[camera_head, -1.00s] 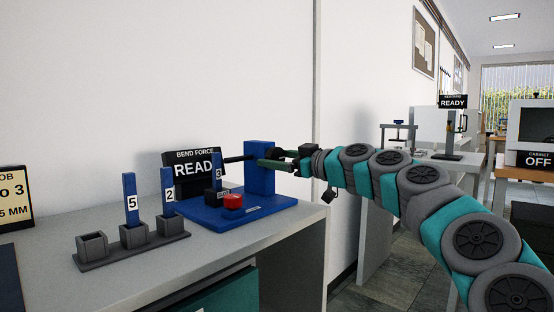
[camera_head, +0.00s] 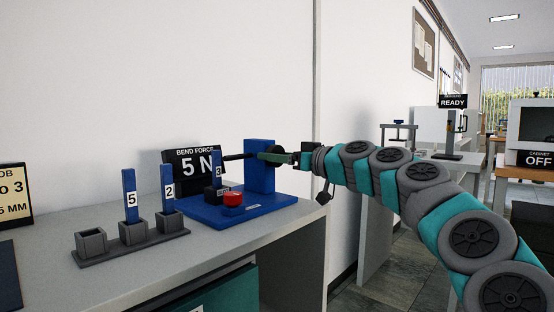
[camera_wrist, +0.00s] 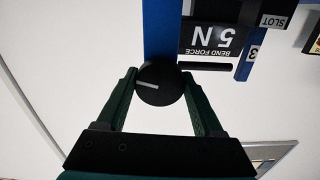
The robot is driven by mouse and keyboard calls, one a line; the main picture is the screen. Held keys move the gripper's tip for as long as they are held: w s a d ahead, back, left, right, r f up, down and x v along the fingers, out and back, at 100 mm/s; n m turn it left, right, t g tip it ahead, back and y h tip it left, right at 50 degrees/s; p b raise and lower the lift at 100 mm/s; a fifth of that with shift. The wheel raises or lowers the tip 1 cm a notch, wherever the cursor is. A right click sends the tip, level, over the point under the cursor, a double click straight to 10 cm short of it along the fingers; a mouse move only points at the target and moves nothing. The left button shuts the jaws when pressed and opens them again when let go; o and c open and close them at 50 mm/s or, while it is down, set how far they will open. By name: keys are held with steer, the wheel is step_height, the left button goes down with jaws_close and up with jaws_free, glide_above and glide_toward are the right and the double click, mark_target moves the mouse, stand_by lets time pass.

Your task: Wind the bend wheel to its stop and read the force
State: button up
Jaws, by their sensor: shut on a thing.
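The bend wheel (camera_wrist: 160,84) is a black round knob with a white line. In the wrist view it sits between the two green fingers of my gripper (camera_wrist: 160,90), which is shut on it. In the head view my gripper (camera_head: 290,158) reaches from the right to the wheel on the blue upright (camera_head: 260,180) of the bend press. The display (camera_head: 195,164) reads "BEND FORCE 5 N"; it also shows upside down in the wrist view (camera_wrist: 229,36). Blue strip 3 (camera_head: 218,172) stands in the slot of the press, beside a red button (camera_head: 232,199).
A grey rack (camera_head: 133,240) on the bench holds blue strips 5 (camera_head: 130,190) and 2 (camera_head: 168,185); its left holder is empty. A job card (camera_head: 14,194) stands at the left edge. Other benches with "READY" and "OFF" signs stand at the right.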

steer(key=shift+m, duration=0.7)
steer(key=o, duration=1.4)
steer(key=shift+v, duration=3.9)
steer(key=shift+r, duration=0.1)
